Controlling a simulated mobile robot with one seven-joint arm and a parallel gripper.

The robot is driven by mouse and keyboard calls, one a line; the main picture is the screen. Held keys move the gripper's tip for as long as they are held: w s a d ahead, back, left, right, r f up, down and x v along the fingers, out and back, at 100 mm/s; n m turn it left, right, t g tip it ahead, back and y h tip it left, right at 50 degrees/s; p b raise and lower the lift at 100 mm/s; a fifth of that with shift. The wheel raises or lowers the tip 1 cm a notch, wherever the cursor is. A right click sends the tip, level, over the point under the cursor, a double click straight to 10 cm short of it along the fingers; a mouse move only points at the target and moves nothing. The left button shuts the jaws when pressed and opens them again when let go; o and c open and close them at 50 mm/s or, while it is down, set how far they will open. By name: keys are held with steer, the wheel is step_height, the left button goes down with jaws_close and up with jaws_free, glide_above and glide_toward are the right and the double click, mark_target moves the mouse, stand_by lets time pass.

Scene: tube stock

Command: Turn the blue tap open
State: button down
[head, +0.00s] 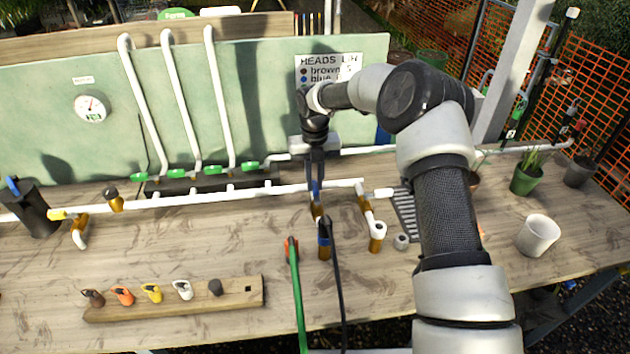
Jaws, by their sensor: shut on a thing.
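The blue tap (316,190) stands on the white pipe at the middle of the bench, with its brass body (317,209) below the handle. My gripper (315,180) reaches down from above and is shut on the blue handle. The fingers cover part of the handle, so its exact angle is hard to tell. A brass fitting with a blue band (324,241) sits just below the tap, with a black hose (336,290) beside it.
A green hose (296,290) lies left of the black one. A wooden strip (240,293) holds several coloured heads at front left. Green-handled valves (211,170) line the back. A brass and white outlet (374,228) stands close right; a white pot (538,236) is farther right.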

mark_target(314, 185)
steer(key=c, duration=1.7)
jaws_free()
step_height(314, 185, up, 18)
steer(key=shift+f, duration=0.25)
